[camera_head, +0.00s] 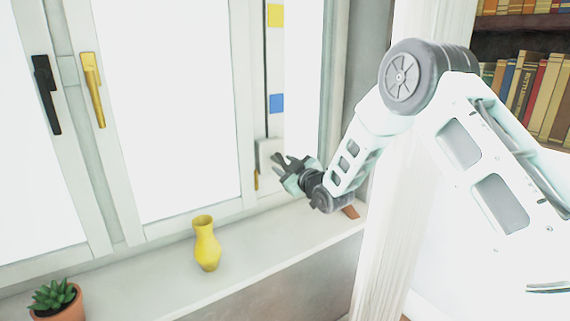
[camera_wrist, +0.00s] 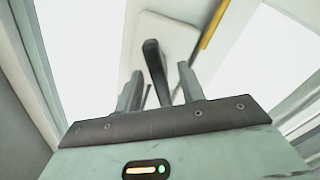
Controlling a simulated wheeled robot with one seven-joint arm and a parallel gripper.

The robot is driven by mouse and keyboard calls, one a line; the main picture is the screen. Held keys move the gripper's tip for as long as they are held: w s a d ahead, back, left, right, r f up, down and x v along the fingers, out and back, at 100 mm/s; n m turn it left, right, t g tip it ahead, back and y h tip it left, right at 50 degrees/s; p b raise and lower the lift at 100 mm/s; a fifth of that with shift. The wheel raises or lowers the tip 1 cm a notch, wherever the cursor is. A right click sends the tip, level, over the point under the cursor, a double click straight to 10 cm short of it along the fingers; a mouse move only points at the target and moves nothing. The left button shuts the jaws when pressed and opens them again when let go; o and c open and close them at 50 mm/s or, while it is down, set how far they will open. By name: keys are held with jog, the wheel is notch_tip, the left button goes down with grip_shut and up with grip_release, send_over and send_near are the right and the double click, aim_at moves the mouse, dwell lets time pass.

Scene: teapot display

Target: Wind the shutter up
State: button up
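A white winder box (camera_head: 266,151) sits low on the wall strip right of the window; it also shows in the wrist view (camera_wrist: 170,36). A dark grey crank handle (camera_wrist: 153,62) projects from it towards my gripper. My gripper (camera_head: 284,161) is in front of the box. In the wrist view its two fingers (camera_wrist: 159,85) stand apart, with the crank handle seen between them and a gap at the right finger. Whether either finger touches the handle is unclear. The shutter itself cannot be made out against the bright panes.
A yellow marker (camera_head: 275,15) and a blue marker (camera_head: 277,103) are on the strip above the box. A yellow vase (camera_head: 206,245) and a potted succulent (camera_head: 57,301) stand on the sill. Bookshelves (camera_head: 530,85) are at right.

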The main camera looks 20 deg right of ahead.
jog(key=shift+w, duration=0.1)
grip_shut()
jog(key=shift+f+m+b, duration=0.1)
jog(key=shift+m+b, duration=0.3)
jog(key=shift+b, duration=0.05)
